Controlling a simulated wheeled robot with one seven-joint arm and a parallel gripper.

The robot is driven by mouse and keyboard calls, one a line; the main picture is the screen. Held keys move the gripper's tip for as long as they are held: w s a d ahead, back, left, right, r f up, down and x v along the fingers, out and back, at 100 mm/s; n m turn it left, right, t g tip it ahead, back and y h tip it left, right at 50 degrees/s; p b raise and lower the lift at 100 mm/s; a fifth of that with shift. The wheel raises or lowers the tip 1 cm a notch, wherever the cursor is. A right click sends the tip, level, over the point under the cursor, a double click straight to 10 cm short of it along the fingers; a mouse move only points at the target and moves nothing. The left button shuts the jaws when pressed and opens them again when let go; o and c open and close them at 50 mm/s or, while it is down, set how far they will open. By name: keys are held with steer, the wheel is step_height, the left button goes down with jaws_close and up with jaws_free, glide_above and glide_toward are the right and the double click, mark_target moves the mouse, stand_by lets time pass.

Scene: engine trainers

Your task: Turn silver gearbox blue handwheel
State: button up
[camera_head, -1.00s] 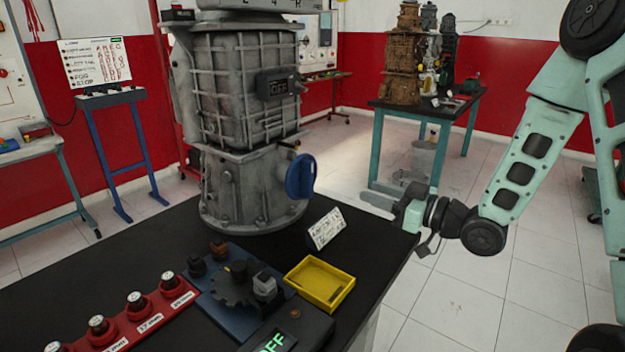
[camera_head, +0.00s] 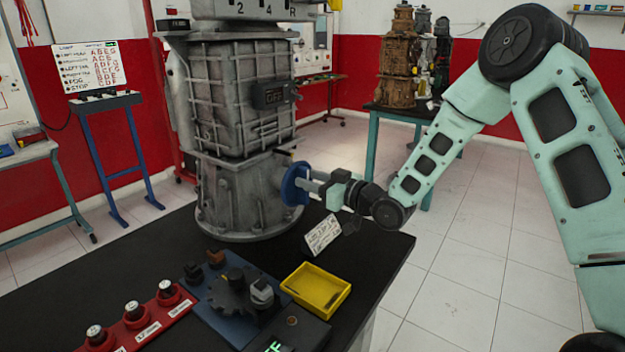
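The silver gearbox (camera_head: 238,120) stands upright on the black table. Its blue handwheel (camera_head: 291,184) sits low on its right side and shows nearly edge-on. My gripper (camera_head: 312,184) reaches in from the right, with its fingers pointing left at the handwheel. The two fingers look apart, one above the other, and their tips are at or very close to the wheel's face. Whether they touch it or grip any part of it is not clear.
A white label card (camera_head: 322,235) stands just below my gripper. A yellow tray (camera_head: 317,289), a blue fixture with a dark gear (camera_head: 232,294) and a red strip with several knobs (camera_head: 150,318) lie on the table (camera_head: 385,262) in front. Open floor is at right.

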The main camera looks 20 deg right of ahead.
jaws_close()
stand_by(0.3)
steer(key=f+m+p, duration=0.1)
steer(key=m, duration=0.6)
steer(key=w+d+f+m+p, duration=0.1)
steer(key=m+p, duration=0.1)
steer(key=m, duration=0.4)
steer(key=d+f+m+p, duration=0.1)
steer(key=m+p, duration=0.1)
steer(key=m, duration=0.5)
steer(key=shift+w+f+m, duration=0.1)
steer(key=shift+w+m, duration=0.15)
steer(key=shift+m, duration=0.05)
stand_by(0.5)
